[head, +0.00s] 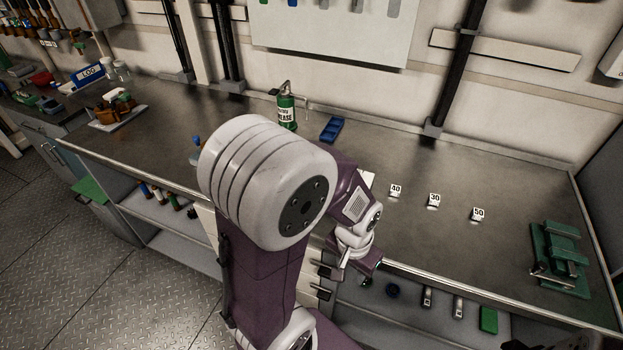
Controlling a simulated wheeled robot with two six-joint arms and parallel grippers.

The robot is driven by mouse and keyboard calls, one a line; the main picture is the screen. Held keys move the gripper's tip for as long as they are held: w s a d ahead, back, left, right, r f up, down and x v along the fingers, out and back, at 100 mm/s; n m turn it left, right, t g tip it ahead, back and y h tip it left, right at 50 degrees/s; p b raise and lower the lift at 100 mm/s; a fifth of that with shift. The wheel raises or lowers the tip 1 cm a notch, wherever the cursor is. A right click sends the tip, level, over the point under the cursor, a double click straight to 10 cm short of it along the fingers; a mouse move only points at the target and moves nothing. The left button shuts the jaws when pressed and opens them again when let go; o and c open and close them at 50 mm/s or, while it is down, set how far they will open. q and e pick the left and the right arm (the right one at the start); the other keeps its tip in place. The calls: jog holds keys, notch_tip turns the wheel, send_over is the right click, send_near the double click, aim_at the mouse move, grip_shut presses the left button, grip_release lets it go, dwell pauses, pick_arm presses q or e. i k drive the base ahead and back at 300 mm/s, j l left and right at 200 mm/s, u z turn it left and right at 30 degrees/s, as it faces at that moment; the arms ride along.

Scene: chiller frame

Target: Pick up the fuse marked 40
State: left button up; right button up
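The small fuse marked 40 (395,191) sits on the grey workbench top (410,235), leftmost in a row of three. The fuse marked 30 (433,201) and the fuse marked 50 (477,214) stand to its right, spaced apart. My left gripper (357,266) is at the bench's front edge, left of and nearer than the fuse marked 40, not touching it. Its fingers are small in view but look apart, with nothing seen between them. My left arm hides part of the bench. My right gripper is not in view.
A green grease can (286,111) and a blue tray (332,130) stand at the back. A green vise-like fixture (560,258) is at the right end. A raised metal rim (470,290) runs along the front edge. The bench around the fuses is clear.

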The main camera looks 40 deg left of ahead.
aim_at(395, 189)
jog(key=j+u, duration=0.15)
jog(key=u, duration=0.5)
jog(key=l+u, duration=0.35)
jog(key=u, duration=0.15)
jog(key=k+l+u, duration=0.15)
jog(key=u, duration=0.3)
jog(key=k+l+u, duration=0.15)
jog(key=l+u, duration=0.2)
jog(key=u, duration=0.15)
jog(key=k+l+u, duration=0.2)
jog(key=u, duration=0.25)
jog(key=k+l+u, duration=0.15)
jog(key=u, duration=0.35)
jog(key=i+l, duration=0.1)
jog(key=l, duration=0.6)
